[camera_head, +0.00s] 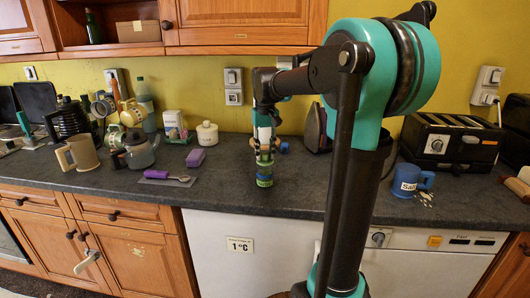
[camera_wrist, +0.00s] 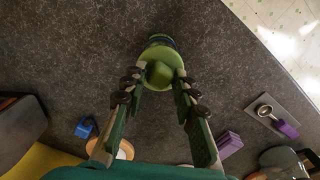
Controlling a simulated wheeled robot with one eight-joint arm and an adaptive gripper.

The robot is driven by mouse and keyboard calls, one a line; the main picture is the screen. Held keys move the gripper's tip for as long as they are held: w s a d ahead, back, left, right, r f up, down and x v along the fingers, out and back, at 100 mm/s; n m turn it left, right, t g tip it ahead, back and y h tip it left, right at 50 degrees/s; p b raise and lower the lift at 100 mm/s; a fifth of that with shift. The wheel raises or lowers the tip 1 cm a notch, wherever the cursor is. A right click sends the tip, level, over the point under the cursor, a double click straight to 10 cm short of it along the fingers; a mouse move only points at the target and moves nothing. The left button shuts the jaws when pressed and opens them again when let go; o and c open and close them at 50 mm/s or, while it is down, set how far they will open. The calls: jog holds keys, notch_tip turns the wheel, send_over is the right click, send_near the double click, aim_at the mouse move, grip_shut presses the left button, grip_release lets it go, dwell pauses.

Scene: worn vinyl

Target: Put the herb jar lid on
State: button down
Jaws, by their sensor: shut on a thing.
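The herb jar (camera_head: 264,182), green with a darker band, stands upright on the grey worktop near its front edge, left of my arm. My gripper (camera_head: 265,152) points down right above it. In the wrist view my gripper (camera_wrist: 160,82) is shut on the knob of a round green lid (camera_wrist: 160,60). Part of the jar (camera_wrist: 161,40) shows just beyond the lid's edge, mostly hidden under it. The lid is over or at the jar's mouth; I cannot tell whether it touches or sits fully level.
A spoon with a purple handle (camera_head: 158,174), a purple block (camera_head: 195,158) and a grey pot (camera_head: 140,152) stand to the left. A white lidded jar (camera_head: 207,134), small blue thing (camera_head: 284,147) and iron (camera_head: 315,128) are behind. A blue mug (camera_head: 408,180) and toaster (camera_head: 450,145) are right.

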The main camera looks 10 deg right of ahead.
jog(key=shift+f, duration=0.95)
dwell(0.4)
jog(key=c, duration=1.1)
grip_release()
jog(key=shift+r, duration=0.1)
notch_tip(320, 180, up, 12)
jog(key=shift+f, duration=0.1)
